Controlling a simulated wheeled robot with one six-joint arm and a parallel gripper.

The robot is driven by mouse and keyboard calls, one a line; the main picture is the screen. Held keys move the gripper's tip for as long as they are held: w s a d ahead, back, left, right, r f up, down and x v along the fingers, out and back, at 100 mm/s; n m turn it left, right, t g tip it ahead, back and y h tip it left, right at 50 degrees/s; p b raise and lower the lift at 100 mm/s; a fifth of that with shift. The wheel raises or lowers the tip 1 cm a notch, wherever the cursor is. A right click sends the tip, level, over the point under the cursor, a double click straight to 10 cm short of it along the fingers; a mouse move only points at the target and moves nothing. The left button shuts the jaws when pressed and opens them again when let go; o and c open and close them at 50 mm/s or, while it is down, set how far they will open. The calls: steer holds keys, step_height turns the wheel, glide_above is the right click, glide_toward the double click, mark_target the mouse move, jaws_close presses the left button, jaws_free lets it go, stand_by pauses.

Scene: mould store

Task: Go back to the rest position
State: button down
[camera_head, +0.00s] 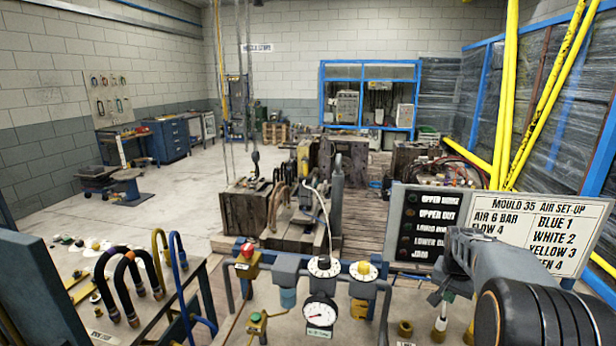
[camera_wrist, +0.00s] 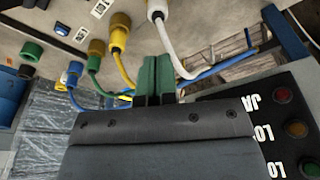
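My gripper (camera_head: 446,292) is at the lower right of the head view, above a bench with brass fittings. In the wrist view its two green fingers (camera_wrist: 156,82) stand side by side with hardly a gap, and I see nothing held between them. Beyond the fingers are a white coupling (camera_wrist: 158,9), a yellow coupling (camera_wrist: 118,36), a blue coupling (camera_wrist: 72,74) and a green coupling (camera_wrist: 31,50), with hoses running from several of them. In the head view a white fitting (camera_head: 440,323) shows just below the fingertips; I cannot tell whether they touch.
A label panel with lamps (camera_head: 432,215) and a set-up sign (camera_head: 541,230) stand close behind my gripper. A pressure gauge (camera_head: 320,313) and red-capped valve (camera_head: 246,252) are at front centre. Curved hoses (camera_head: 128,275) stand on the left bench.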

steer(key=shift+r, duration=0.45)
steer(key=s+a+r+n+t+y, duration=0.1)
steer(key=s+a+n, duration=0.7)
steer(key=s+a, duration=1.1)
step_height(320, 180, up, 2)
steer(key=shift+s+a+r+t, duration=0.25)
steer(key=shift+s+t, duration=0.25)
steer(key=shift+t, duration=0.3)
steer(key=shift+s, duration=0.1)
